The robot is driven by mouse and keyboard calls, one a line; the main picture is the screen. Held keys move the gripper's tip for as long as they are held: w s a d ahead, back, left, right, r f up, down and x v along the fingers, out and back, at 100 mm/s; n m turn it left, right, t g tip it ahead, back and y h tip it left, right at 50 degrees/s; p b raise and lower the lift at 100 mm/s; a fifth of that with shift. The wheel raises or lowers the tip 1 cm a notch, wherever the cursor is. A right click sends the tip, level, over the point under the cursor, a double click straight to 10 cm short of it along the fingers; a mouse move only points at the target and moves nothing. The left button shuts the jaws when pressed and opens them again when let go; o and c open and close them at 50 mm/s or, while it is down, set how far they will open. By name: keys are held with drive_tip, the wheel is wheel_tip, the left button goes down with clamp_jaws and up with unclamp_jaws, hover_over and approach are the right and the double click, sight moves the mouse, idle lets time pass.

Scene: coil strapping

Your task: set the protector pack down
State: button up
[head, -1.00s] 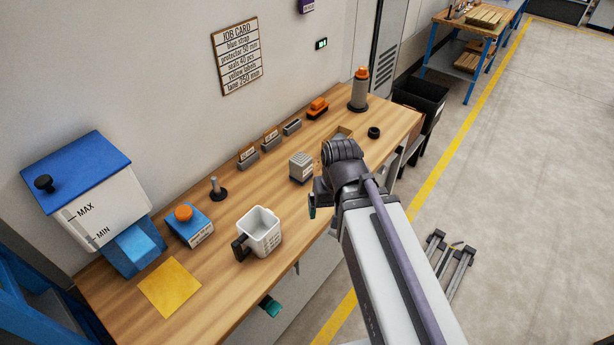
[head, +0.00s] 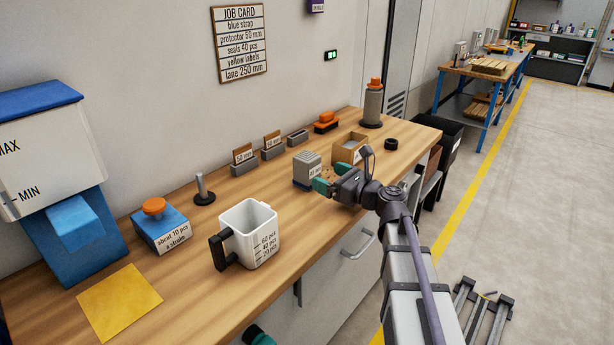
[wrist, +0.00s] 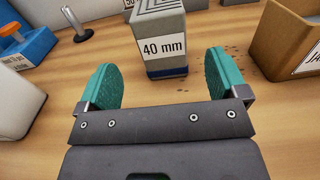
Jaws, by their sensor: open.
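The protector pack (head: 307,170) is a grey ribbed block with a dark blue base. It stands upright on the wooden bench. In the wrist view the pack (wrist: 160,45) bears a white label reading "40 mm". My gripper (head: 325,180) is open, low over the bench on the pack's near right side. In the wrist view its two teal pads (wrist: 160,75) are spread wide and empty. The pack stands just beyond them, in line with the gap, and no contact shows. The job card (head: 240,43) on the wall reads "protector 50 mm".
Card-labelled holders (head: 272,148) stand behind the pack. An open cardboard box (head: 349,149) stands right of it, with a black ring (head: 391,144) beyond. A white jug (head: 249,234) and a blue orange-topped device (head: 160,230) stand left. Bare bench lies between jug and pack.

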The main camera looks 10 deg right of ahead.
sight(315, 170)
drive_tip(key=x, duration=0.8)
drive_tip(key=shift+w+a, duration=0.15)
drive_tip(key=shift+w, duration=0.15)
drive_tip(key=c, duration=1.2)
